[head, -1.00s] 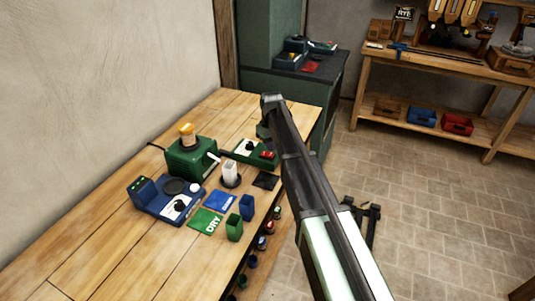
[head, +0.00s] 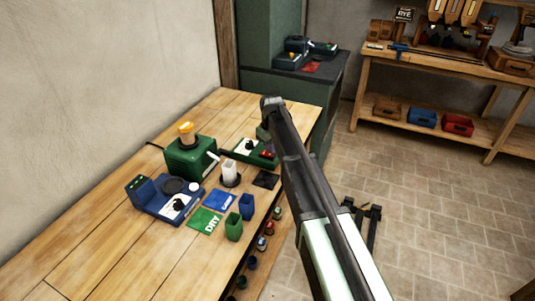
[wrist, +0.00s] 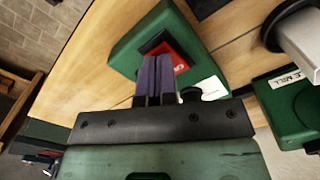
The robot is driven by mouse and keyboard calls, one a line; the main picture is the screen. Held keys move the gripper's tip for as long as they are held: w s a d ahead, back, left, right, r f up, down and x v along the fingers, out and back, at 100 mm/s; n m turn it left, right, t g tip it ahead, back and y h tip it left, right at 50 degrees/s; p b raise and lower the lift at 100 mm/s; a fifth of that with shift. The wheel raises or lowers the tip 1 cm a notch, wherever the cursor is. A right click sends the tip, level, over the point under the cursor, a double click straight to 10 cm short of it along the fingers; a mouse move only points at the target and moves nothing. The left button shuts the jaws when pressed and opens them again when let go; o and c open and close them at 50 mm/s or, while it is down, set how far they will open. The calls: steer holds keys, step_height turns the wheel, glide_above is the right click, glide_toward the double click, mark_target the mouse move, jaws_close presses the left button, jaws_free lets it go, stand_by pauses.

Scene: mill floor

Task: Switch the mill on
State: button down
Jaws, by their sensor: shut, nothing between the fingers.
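The mill (head: 188,160) is a green box with a pale cup and amber top on the wooden bench in the head view. Its labelled green side (wrist: 290,105) shows at the right of the wrist view. Beside it sits a green switch box (head: 246,149) with a dial and a red switch (head: 266,154). In the wrist view my gripper (wrist: 157,60) is shut and empty, its purple fingers over the switch box (wrist: 126,50), right at the red switch (wrist: 180,62). The fingers hide part of the switch; I cannot tell whether they touch it.
A white cup (head: 229,170) stands near the mill's spout. A blue scale (head: 155,204), green and blue cards and two small bins (head: 234,226) are on the bench nearby. A shelf bench (head: 380,75) stands at the back right, with clear tiled floor before it.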

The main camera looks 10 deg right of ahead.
steer(key=shift+f+b, duration=0.5)
steer(key=shift+f, duration=0.05)
steer(key=shift+r, duration=0.15)
step_height(320, 180, up, 7)
steer(key=p, duration=0.7)
steer(key=s+m, duration=0.5)
steer(key=s, duration=2.7)
